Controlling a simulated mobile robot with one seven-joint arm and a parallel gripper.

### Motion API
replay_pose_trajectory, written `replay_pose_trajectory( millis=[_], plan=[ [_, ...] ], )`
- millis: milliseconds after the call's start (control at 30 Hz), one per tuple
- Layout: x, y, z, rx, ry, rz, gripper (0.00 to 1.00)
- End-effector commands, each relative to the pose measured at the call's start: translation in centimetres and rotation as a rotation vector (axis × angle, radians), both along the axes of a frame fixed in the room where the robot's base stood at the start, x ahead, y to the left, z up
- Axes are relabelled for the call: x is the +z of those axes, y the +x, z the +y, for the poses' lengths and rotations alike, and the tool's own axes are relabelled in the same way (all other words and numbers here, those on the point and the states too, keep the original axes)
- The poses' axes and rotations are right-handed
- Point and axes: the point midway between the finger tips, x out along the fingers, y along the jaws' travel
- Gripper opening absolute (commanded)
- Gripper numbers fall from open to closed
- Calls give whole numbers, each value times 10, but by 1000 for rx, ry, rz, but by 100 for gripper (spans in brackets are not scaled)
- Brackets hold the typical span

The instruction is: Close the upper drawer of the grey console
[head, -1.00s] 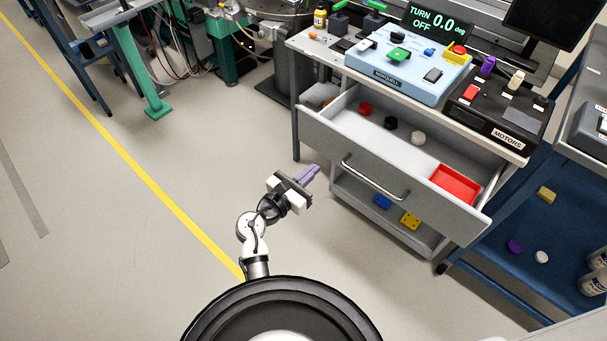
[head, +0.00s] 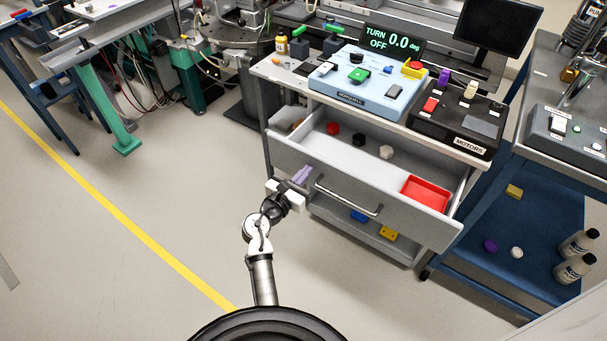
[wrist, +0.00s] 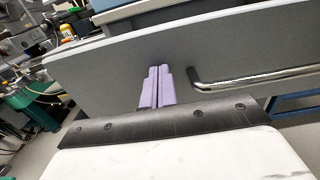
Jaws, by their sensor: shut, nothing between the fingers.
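The grey console's upper drawer (head: 290,163) is pulled out, with its inside visible from above in the head view. Its front panel (wrist: 120,64) fills much of the wrist view, with a metal bar handle (wrist: 255,77) to the right. My gripper (head: 303,174) has purple fingers, shut and empty. The fingers (wrist: 157,86) point at the drawer front, left of the handle's left end. They look close to the panel; I cannot tell whether they touch it.
The drawer holds a red tray (head: 425,192) and small red, black and white pieces. A lower shelf (head: 340,219) carries blue and yellow blocks. A blue cart (head: 545,215) stands to the right. The floor to the left is clear, crossed by a yellow line (head: 120,205).

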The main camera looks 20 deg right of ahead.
Motion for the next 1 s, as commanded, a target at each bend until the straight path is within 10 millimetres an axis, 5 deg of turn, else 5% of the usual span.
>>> replay_pose_trajectory(
  millis=[267,1000],
  plan=[
    [2,16,-20,0,-1,-1,0],
    [-1,114,-146,-1,0,-1,0]
  ],
)
